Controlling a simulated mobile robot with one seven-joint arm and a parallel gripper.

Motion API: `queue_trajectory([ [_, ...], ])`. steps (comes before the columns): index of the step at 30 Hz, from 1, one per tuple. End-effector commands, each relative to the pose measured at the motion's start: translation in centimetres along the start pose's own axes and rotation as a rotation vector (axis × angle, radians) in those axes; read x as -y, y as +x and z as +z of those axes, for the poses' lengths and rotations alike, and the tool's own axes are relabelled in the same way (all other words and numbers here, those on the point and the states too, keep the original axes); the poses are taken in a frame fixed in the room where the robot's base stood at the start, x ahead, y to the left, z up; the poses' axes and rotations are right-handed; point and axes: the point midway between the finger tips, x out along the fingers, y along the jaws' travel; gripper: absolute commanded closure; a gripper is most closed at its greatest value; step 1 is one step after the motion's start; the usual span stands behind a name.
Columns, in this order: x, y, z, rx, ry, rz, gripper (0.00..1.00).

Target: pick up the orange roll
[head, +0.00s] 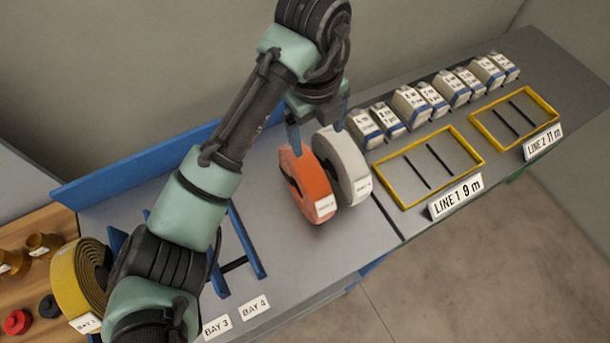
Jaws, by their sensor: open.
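The orange roll (315,187) stands on its edge on the grey bench, with a white label on its lower front. A white roll (346,165) stands close beside it on the right. My gripper (318,128) is open above the two rolls. Its left blue finger is at the upper left of the orange roll, and its right finger is near the top of the white roll. I cannot tell whether either finger touches a roll.
A yellow roll (80,282) stands at the left near the "BAY 1" label. Blue rack rails (246,243) lie behind the "BAY 3" and "BAY 4" labels. Yellow frames (428,165) and a row of white containers (410,105) occupy the right. Bare bench lies in front of the rolls.

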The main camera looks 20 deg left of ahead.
Motion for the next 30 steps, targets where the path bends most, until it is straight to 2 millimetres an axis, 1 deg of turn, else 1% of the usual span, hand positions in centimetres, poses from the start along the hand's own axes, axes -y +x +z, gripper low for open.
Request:
queue_trajectory([
  [1,-1.5,0.3,0.5,-0.015,0.031,0.043,0.10],
  [3,-2.6,0.7,0.6,-0.033,0.068,0.078,0.10],
  [6,-3.2,1.6,0.5,-0.048,0.089,0.094,0.10],
  [8,-3.3,2.6,0.4,-0.050,0.092,0.094,0.10],
  [12,-3.4,5.5,0.2,-0.051,0.089,0.092,0.10],
  [15,-3.6,7.1,0.2,-0.048,0.090,0.091,0.10],
  [18,-3.6,8.1,0.2,-0.046,0.090,0.090,0.10],
  [23,-3.6,8.7,0.3,-0.045,0.088,0.092,0.10],
  [25,-3.5,9.3,0.2,-0.046,0.088,0.093,0.10],
  [29,-3.2,11.2,0.0,-0.046,0.089,0.094,0.10],
  [30,-3.3,12.0,0.0,-0.047,0.088,0.094,0.10],
])
